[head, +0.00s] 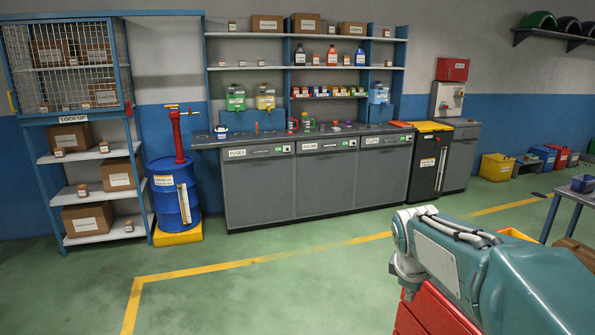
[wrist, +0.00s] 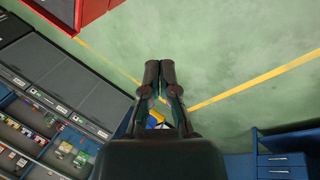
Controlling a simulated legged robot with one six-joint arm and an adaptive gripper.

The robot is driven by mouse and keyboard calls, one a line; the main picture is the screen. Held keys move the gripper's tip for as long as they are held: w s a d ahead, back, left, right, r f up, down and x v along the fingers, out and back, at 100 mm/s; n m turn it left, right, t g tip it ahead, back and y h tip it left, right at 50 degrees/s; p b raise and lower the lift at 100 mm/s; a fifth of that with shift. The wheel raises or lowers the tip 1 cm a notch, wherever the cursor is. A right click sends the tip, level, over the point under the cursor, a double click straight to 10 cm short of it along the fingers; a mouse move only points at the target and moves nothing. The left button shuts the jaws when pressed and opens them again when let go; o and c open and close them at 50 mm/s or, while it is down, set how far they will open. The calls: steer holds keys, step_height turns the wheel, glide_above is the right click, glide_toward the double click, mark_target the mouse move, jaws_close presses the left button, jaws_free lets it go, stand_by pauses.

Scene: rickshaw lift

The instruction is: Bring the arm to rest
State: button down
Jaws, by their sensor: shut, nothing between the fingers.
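My gripper (wrist: 160,72) shows in the wrist view, with its two dark fingertips together and nothing between them. It hangs over bare green floor and touches nothing that I can see. In the head view my teal and grey arm (head: 455,255) reaches in from the lower right. The gripper itself cannot be made out in the head view.
A red cabinet (head: 432,312) stands under my arm at the lower right. A grey workbench (head: 290,190) with small items runs along the back wall. A blue drum (head: 173,200) and a shelf rack (head: 95,155) stand at left. The green floor (head: 290,295) in the middle is clear.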

steer(key=s+a+m+t+y, duration=0.1)
steer(key=s+a+m, duration=0.2)
steer(key=s, duration=0.8)
steer(key=s+a+m+t+y, duration=0.1)
steer(key=s+a+m, duration=0.3)
steer(key=s+m, duration=0.3)
steer(key=shift+s+m, duration=0.3)
steer(key=shift+s, duration=1.8)
